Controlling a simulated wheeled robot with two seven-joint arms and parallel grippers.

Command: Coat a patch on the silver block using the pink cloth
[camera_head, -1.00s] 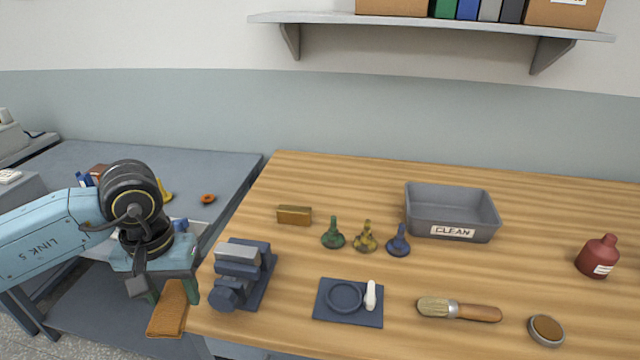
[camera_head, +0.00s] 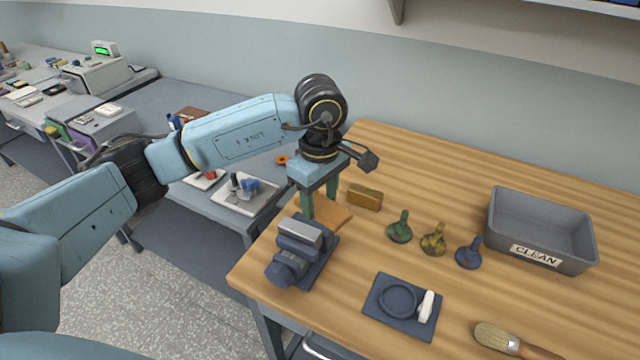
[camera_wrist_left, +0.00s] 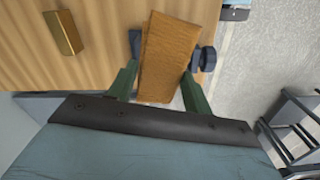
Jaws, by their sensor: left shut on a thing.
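The silver block (camera_head: 300,232) sits on top of a dark blue vise (camera_head: 290,262) at the table's left front corner. My left gripper (camera_head: 318,200) is just behind the vise, pointing down. I cannot tell whether the cloth touches the silver block. My right gripper is out of view.
A brass block (camera_head: 365,197) lies right of the gripper. Green (camera_head: 400,228), yellow (camera_head: 433,240) and blue (camera_head: 468,253) knobbed pieces stand farther right.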

